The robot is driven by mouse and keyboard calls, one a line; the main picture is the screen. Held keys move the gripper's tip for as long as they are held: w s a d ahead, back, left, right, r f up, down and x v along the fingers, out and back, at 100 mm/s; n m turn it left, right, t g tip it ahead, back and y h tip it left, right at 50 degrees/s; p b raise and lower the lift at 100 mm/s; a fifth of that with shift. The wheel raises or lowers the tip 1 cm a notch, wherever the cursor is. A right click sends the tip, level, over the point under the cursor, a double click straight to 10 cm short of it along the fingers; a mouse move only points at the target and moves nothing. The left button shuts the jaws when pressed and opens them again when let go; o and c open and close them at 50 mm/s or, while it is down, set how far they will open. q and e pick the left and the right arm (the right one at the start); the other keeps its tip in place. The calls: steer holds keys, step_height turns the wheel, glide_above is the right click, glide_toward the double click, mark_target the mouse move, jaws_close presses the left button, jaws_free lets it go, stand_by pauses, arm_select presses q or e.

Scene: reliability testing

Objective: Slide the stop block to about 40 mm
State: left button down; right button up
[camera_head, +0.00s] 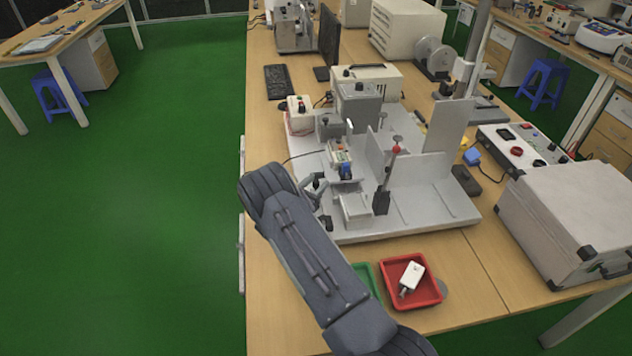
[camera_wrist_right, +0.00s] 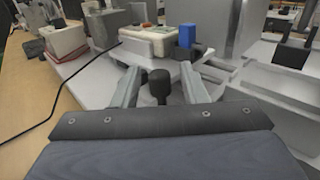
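My right gripper (camera_head: 322,190) is low over the left front part of the grey fixture plate (camera_head: 430,205). In the right wrist view, its two fingers (camera_wrist_right: 160,88) stand apart on either side of a black knob (camera_wrist_right: 158,84), with a gap visible at each side. The knob's base is hidden behind the gripper body. I cannot tell for certain which part is the stop block, and no scale reading is legible. A light grey block (camera_head: 354,211) sits just right of the gripper. My left gripper is not in view.
A small device with a blue part (camera_head: 345,170) stands just behind the gripper. A red-tipped lever (camera_head: 390,177) rises to the right. A red tray (camera_head: 425,294) with a white part and a green tray (camera_head: 369,277) lie in front. A large case (camera_head: 570,220) is at right.

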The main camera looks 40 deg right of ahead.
steer(key=shift+d, duration=0.15)
jaws_close()
steer(key=b, duration=0.1)
steer(key=w+b, duration=0.1)
steer(key=shift+w+d+f+b, duration=0.15)
steer(key=shift+d+f+b, duration=0.1)
steer(key=shift+d+b, duration=0.15)
steer(key=shift+w+r, duration=0.15)
steer(key=shift+w, duration=0.05)
steer(key=shift+r, duration=0.1)
jaws_free()
